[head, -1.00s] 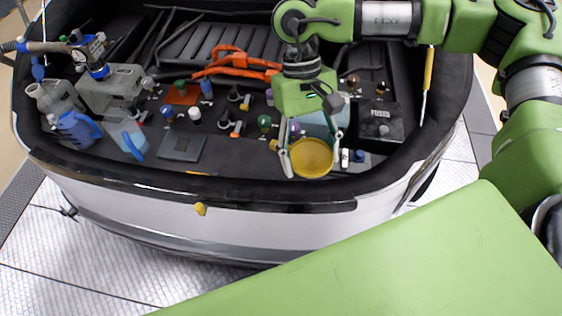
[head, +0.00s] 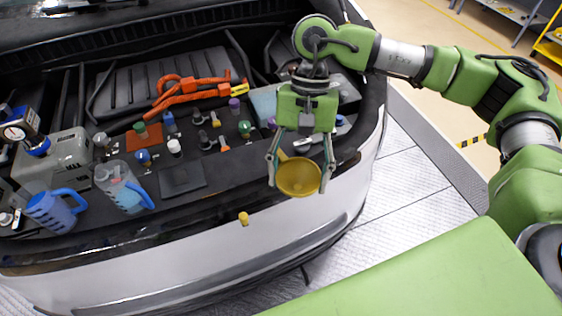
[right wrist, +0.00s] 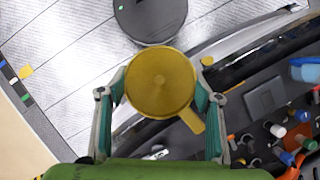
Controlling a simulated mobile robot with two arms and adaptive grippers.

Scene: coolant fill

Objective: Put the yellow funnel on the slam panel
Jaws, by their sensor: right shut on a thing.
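The yellow funnel (head: 298,178) is held between the two fingers of my right gripper (head: 298,187), wide mouth facing up. In the right wrist view the funnel (right wrist: 160,80) fills the space between the fingertips of the gripper (right wrist: 160,88), its tab pointing to the lower right. The slam panel (head: 165,233) appears to be the dark strip along the front edge of the car's engine bay. The funnel shows in front of the right part of that edge, apparently above it and not resting on anything. Its spout is hidden. My left gripper is not in view.
A blue jug (head: 52,208) and a clear jug with a blue handle (head: 122,190) stand at the bay's left. Several coloured caps and an orange cable (head: 190,90) lie behind. A small yellow piece (head: 244,218) is on the car's front. The strip's middle looks clear.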

